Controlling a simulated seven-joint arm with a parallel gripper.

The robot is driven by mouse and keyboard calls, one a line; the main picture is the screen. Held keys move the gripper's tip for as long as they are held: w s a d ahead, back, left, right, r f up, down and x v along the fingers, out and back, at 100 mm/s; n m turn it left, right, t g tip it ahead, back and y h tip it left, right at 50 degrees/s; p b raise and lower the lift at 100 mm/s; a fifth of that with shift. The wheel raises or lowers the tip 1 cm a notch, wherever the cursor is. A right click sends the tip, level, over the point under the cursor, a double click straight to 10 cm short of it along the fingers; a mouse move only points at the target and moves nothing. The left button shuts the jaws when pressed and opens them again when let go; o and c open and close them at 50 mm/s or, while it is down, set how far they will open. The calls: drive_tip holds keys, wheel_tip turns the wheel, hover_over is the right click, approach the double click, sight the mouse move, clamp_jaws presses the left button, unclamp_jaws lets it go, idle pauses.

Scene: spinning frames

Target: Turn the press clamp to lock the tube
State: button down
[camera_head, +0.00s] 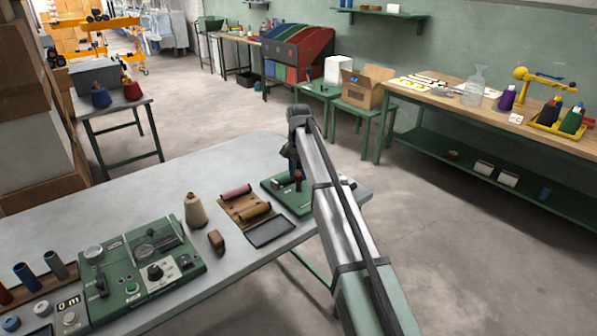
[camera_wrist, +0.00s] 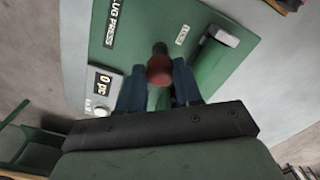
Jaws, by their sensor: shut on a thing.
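The plug press is a green plate (camera_head: 302,206) at the right end of the grey table, partly hidden behind my arm. In the wrist view the same green plate (camera_wrist: 125,62) carries a label ending in "LUG PRESS". A red round knob (camera_wrist: 160,70) on the press lever sits between the two blue fingers of my gripper (camera_wrist: 160,84). My gripper is shut on this knob. A dark post end (camera_wrist: 159,48) shows just beyond it. A grey-topped block (camera_wrist: 221,36) stands on the plate at the right. I cannot tell which part is the tube.
A brown tray (camera_head: 243,205) with a pink and a brown tube lies left of the press. A dark flat pad (camera_head: 271,232), a thread cone (camera_head: 195,211) and a green control panel (camera_head: 145,262) stand further along the table. A counter (camera_wrist: 101,83) sits on the plate.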

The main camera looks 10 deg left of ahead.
drive_tip(key=shift+n, duration=0.3)
drive_tip(key=n, duration=0.3)
drive_tip(key=shift+n, duration=0.4)
drive_tip(key=n, duration=0.4)
drive_tip(key=shift+n, duration=0.3)
drive_tip(key=n, duration=0.8)
drive_tip(key=shift+w+n, duration=0.1)
drive_tip(key=shift+n, duration=0.5)
drive_tip(key=c, duration=0.8)
unclamp_jaws()
drive_tip(key=shift+d, duration=0.1)
drive_tip(key=shift+o, duration=0.2)
